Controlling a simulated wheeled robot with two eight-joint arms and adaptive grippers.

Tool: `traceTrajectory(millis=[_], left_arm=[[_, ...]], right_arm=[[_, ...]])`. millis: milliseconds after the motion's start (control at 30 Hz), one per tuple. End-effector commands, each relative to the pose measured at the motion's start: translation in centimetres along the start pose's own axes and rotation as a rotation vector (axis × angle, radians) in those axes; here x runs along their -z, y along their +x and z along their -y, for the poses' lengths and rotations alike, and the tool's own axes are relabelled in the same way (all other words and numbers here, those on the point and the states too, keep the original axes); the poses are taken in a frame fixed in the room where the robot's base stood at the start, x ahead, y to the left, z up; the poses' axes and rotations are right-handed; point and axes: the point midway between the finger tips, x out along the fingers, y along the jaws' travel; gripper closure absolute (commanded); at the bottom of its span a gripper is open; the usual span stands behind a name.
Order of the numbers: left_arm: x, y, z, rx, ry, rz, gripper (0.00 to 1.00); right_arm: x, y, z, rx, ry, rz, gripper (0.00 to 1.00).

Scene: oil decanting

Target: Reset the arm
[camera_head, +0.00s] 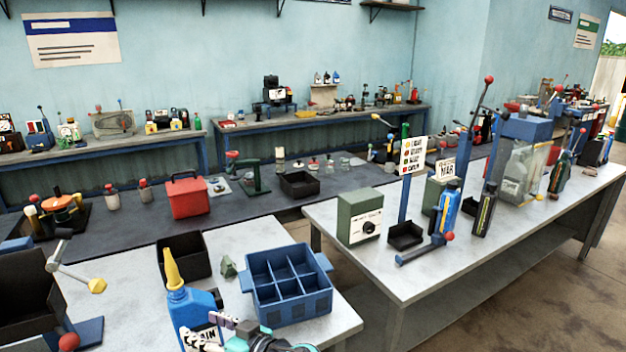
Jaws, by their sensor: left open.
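My left gripper (208,331) shows at the bottom edge, cut off by the frame. It is open, with its fingers pointing left. A blue bottle (186,306) with a yellow nozzle stands upright on the near table, right by the fingers. The fingers overlap the bottle's lower right part in the picture, and I cannot tell whether they touch it. My right gripper is out of view.
A blue divided crate (288,308) and a black bin (198,258) stand on the near table (265,235). A black container (25,298) is at the left edge. The right table (435,275) holds a grey-green control box (352,205), a sign and several bottles.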

Motion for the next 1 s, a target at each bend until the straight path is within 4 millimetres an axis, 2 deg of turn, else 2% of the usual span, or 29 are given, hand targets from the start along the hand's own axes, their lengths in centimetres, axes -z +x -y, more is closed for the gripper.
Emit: traceTrajectory(millis=[33, 67, 167, 300, 400, 500, 633, 733, 1000], left_arm=[[-1.6, 0.9, 1.4, -0.041, 0.081, 0.102, 0.46], [-2.8, 1.2, 1.9, -0.079, 0.133, 0.166, 0.46], [-6.7, 0.8, 3.2, -0.239, 0.277, 0.353, 0.46], [-11.1, -2.0, 4.4, -0.517, 0.391, 0.528, 0.46], [-12.9, -4.7, 4.7, -0.712, 0.412, 0.578, 0.46], [-13.7, -7.1, 4.6, -0.864, 0.401, 0.578, 0.46], [-13.8, -8.9, 4.4, -0.979, 0.377, 0.556, 0.46], [-13.7, -9.6, 4.3, -1.015, 0.368, 0.545, 0.46], [-13.6, -9.7, 4.2, -1.022, 0.368, 0.542, 0.46]], right_arm=[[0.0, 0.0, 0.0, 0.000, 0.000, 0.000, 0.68], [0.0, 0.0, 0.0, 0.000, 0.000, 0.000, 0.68], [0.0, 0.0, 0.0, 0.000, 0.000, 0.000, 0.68], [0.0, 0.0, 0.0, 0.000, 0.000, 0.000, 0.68], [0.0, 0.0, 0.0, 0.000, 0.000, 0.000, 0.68], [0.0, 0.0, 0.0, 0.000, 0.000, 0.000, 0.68], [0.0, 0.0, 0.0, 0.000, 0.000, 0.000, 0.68], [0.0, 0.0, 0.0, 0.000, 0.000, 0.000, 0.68], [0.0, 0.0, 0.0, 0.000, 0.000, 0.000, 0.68]])
